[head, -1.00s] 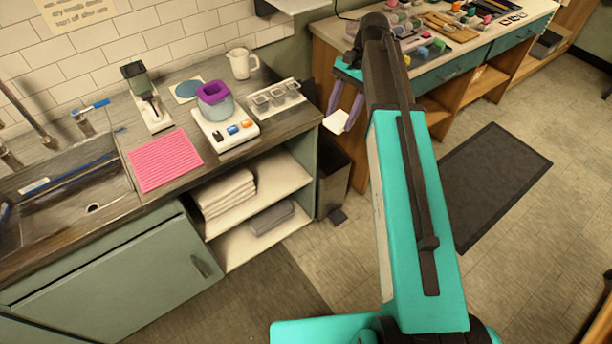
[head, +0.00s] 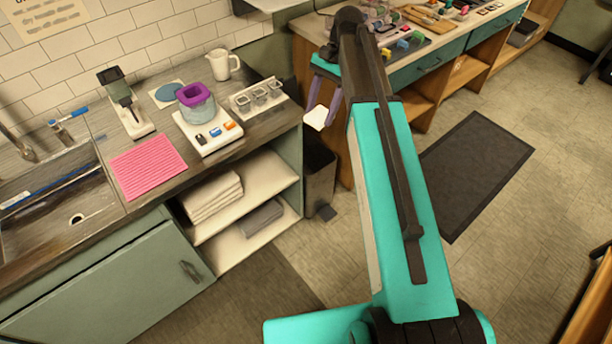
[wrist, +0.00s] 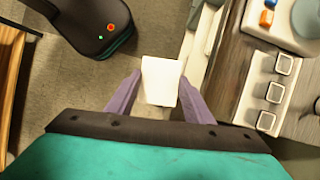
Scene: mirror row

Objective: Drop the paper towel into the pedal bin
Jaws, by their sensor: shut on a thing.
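A white paper towel (head: 316,118) is held between the two purple fingers of my gripper (head: 320,112). In the wrist view the towel (wrist: 160,80) sits between the fingertips (wrist: 163,88), which are closed on it. The dark pedal bin (head: 319,177) stands on the floor between the right end of the sink counter and the wooden bench, its pedal at the front. In the head view my gripper and the towel appear above the bin, apart from it. I cannot make out the bin in the wrist view, nor tell whether its lid is up.
The counter (head: 95,195) holds a pink mat (head: 148,167), a scale with a purple-rimmed pot (head: 197,103), a rack of small cups (head: 258,97) and a white jug (head: 222,66). The bench (head: 425,85) bears many small items. Open floor and a dark mat (head: 477,175) lie right.

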